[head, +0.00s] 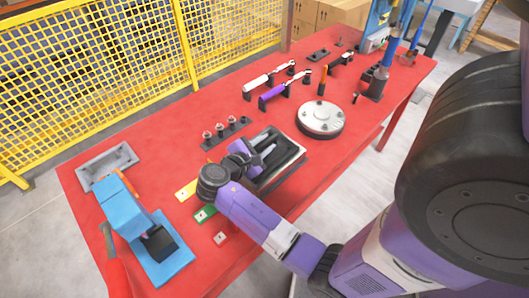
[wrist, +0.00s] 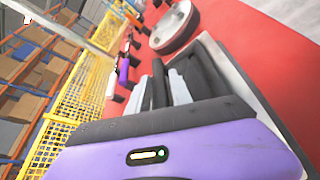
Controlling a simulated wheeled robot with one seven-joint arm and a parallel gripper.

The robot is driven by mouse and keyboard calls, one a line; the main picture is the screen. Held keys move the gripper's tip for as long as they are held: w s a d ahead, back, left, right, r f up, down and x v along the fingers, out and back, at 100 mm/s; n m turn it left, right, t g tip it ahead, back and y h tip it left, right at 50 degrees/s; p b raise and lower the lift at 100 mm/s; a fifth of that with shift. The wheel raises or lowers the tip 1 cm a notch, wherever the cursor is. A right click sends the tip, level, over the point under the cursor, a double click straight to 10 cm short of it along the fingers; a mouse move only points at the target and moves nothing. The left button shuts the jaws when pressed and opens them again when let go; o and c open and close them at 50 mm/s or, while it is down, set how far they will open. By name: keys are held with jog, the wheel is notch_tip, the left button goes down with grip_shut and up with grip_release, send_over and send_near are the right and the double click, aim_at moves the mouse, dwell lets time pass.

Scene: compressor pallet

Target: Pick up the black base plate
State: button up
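A black part that looks like the base plate (head: 291,152) lies in a shallow, light-edged tray (head: 262,192) near the table's middle. I cannot clearly separate the plate from the tray's dark inside. My gripper (head: 268,144) is over the tray's left half, with its two light grey fingers apart. In the wrist view, the fingers of my gripper (wrist: 160,88) reach down beside dark surfaces of the tray area. The gripper body hides part of the tray. I cannot tell whether the fingers touch the plate.
A round grey flanged disc (head: 321,118) lies behind and right of the tray. A rack with several bolts (head: 226,133) stands behind left. A blue press (head: 135,215) stands at the front left. Purple-handled and white-handled tools rest farther back. A yellow mesh fence (head: 90,60) runs behind the red table (head: 150,140).

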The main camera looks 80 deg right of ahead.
grip_shut()
dwell(1.1)
